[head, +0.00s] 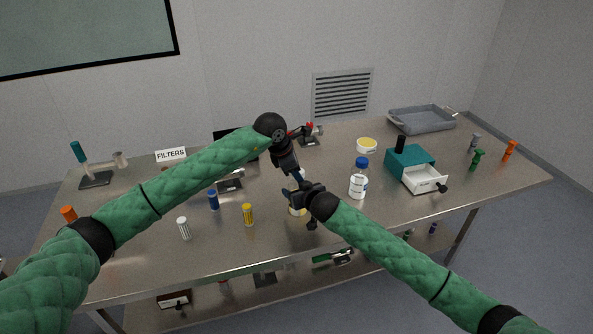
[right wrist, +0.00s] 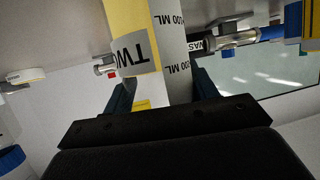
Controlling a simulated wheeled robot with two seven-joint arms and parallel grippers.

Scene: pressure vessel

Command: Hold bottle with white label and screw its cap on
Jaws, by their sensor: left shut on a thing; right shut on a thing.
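My right gripper (head: 299,194) is shut on a bottle (head: 297,211) with a white and yellow label, above the middle of the table. In the right wrist view the bottle (right wrist: 170,60) shows "100 ML" print and stands between the two fingers. My left gripper (head: 297,174) is just above the right one, shut on a small pale thing (head: 301,173) that is mostly hidden. I cannot tell whether this thing touches the bottle. Another bottle with a white label and a blue cap (head: 358,180) stands upright to the right.
Blue (head: 213,200), yellow (head: 248,214) and white (head: 184,228) small cylinders stand at the left front. The table's right front is clear.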

